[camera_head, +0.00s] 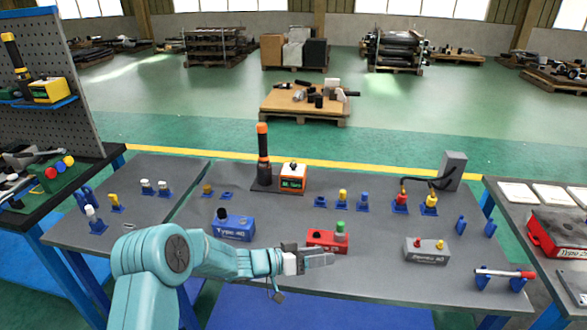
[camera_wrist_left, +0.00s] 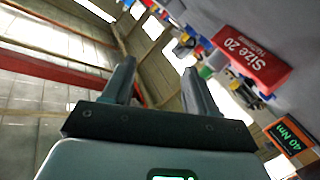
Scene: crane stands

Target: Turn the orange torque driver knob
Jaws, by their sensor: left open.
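The torque driver (camera_head: 264,160) stands upright at the back middle of the table, a black shaft with an orange knob (camera_head: 262,128) on top. Beside it is an orange box with a green display (camera_head: 293,178); the display reads 40 Nm in the wrist view (camera_wrist_left: 291,138). My left gripper (camera_head: 325,257) is open and empty, low over the front of the table, in front of the red block and well apart from the driver. In the wrist view its two fingers (camera_wrist_left: 158,85) are spread with nothing between them. The driver's knob is not clear in that view. My right gripper is not in view.
A red block (camera_head: 322,246) with a green-topped piece is close to my gripper; it shows as Size 20 in the wrist view (camera_wrist_left: 250,57). A blue Type 40 block (camera_head: 234,230) is left, a grey block (camera_head: 427,256) right. Small blue stands (camera_head: 320,202) line the back.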

